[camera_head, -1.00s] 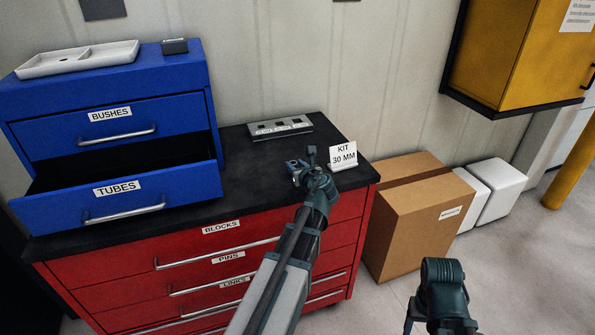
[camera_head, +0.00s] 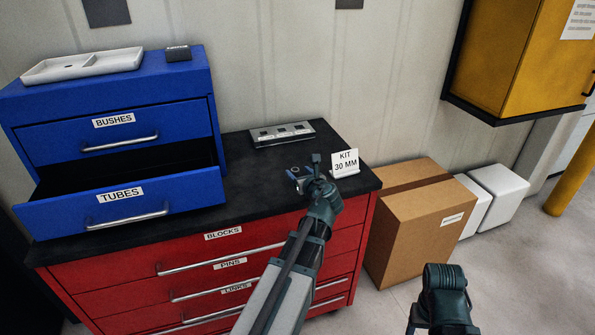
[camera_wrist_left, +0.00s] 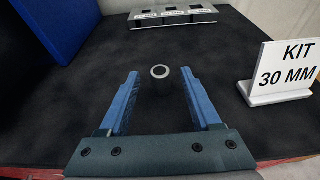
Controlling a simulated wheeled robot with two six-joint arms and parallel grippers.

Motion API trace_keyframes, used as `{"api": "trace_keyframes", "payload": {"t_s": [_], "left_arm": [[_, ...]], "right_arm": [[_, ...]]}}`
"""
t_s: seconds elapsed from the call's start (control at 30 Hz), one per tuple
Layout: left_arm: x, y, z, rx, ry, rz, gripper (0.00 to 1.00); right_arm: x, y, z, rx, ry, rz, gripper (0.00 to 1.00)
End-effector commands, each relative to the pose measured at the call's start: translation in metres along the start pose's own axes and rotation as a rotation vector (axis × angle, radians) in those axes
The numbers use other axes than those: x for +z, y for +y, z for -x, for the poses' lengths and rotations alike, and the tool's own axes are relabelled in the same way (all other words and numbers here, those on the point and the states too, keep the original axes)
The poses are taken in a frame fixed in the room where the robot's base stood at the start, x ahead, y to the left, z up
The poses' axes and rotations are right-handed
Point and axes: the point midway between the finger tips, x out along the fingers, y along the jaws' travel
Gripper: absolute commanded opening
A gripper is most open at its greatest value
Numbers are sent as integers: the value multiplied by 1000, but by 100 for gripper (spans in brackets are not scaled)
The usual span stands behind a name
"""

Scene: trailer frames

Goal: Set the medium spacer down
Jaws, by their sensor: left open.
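The medium spacer (camera_wrist_left: 160,74) is a short grey tube with a round hole, standing upright on the black top of the red cabinet in the left wrist view. My left gripper (camera_wrist_left: 160,80) is open, with its blue fingers on either side of the spacer near the fingertips and a gap showing on each side. In the head view my left gripper (camera_head: 299,176) is low over the cabinet top, left of the KIT 30 MM sign (camera_head: 345,163); I cannot make out the spacer clearly there. My right gripper is not in view.
A grey tray with square recesses (camera_head: 282,134) lies at the back of the black top (camera_head: 250,185). The blue cabinet's TUBES drawer (camera_head: 120,207) stands open at left. A cardboard box (camera_head: 420,220) is on the floor at right. Bare top surrounds the spacer.

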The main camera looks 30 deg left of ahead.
Motion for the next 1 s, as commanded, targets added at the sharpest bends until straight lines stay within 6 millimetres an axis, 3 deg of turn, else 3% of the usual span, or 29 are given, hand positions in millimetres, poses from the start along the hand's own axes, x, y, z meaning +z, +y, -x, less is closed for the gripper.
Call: {"api": "trace_keyframes", "payload": {"t_s": [0.03, 0.2, 0.43, 0.63, 1.0], "left_arm": [[2, 2, 15, -2, 0, -1, 65], [2, 2, 52, -4, 0, -1, 65], [2, 1, 88, -3, 0, -1, 65], [0, 1, 102, -1, 0, -1, 65], [-4, -1, 105, 1, 14, 31, 65]], "right_arm": [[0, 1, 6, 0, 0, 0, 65], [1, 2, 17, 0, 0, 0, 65], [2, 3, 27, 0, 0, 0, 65], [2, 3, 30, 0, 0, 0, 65], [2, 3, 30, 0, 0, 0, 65]]}}
